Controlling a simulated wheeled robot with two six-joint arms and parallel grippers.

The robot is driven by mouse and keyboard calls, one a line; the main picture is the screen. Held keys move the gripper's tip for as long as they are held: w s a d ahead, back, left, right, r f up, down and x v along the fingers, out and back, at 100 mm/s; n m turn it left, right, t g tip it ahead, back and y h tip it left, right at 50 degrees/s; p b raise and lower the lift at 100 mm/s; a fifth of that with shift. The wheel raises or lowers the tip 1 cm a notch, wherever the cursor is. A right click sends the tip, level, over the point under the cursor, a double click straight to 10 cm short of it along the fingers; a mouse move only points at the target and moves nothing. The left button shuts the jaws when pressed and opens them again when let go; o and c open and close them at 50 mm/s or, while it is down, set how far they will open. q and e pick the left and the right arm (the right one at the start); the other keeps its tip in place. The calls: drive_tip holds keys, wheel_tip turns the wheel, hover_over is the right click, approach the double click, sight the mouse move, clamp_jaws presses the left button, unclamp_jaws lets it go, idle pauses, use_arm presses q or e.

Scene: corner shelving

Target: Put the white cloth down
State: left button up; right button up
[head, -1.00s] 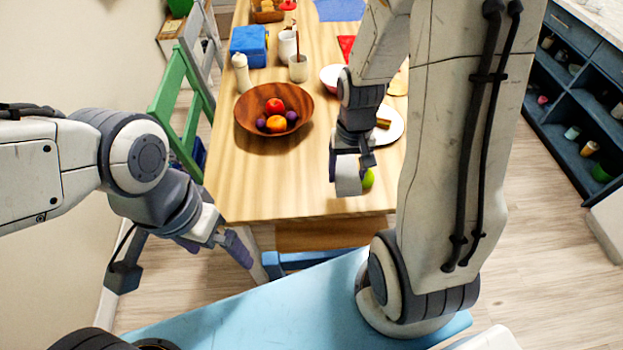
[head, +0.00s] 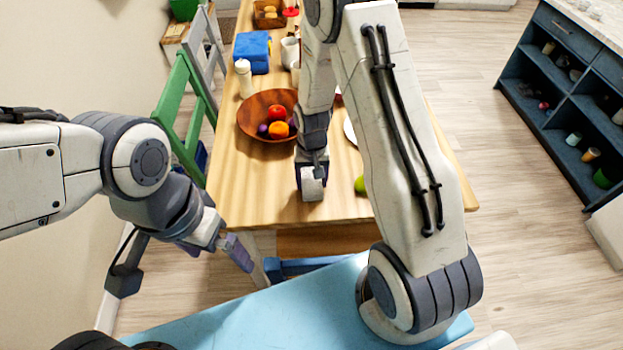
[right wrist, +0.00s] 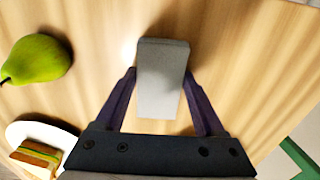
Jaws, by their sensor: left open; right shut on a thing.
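The white cloth (head: 312,188) is a small folded grey-white block over the near part of the wooden table. In the right wrist view the white cloth (right wrist: 163,85) sits between the two purple fingers. My right gripper (right wrist: 160,76) is shut on it; in the head view this gripper (head: 312,174) points down, near the table's front edge. I cannot tell whether the cloth touches the table. My left gripper (head: 239,252) is open and empty, off the table's front left corner, away from the cloth.
A brown bowl of fruit (head: 254,128) stands left of the cloth. A green pear (right wrist: 38,60) and a plate with a sandwich (right wrist: 30,131) lie on its other side. The wooden table (head: 235,190) is bare at its front left. A green chair (head: 180,95) stands at left.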

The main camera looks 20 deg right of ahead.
sight(312, 182)
drive_tip(key=shift+f, duration=0.2)
drive_tip(key=o, duration=1.5)
drive_tip(key=shift+r, duration=0.7)
wheel_tip(312, 182, up, 11)
drive_tip(key=shift+r, duration=0.1)
drive_tip(key=shift+f, duration=0.2)
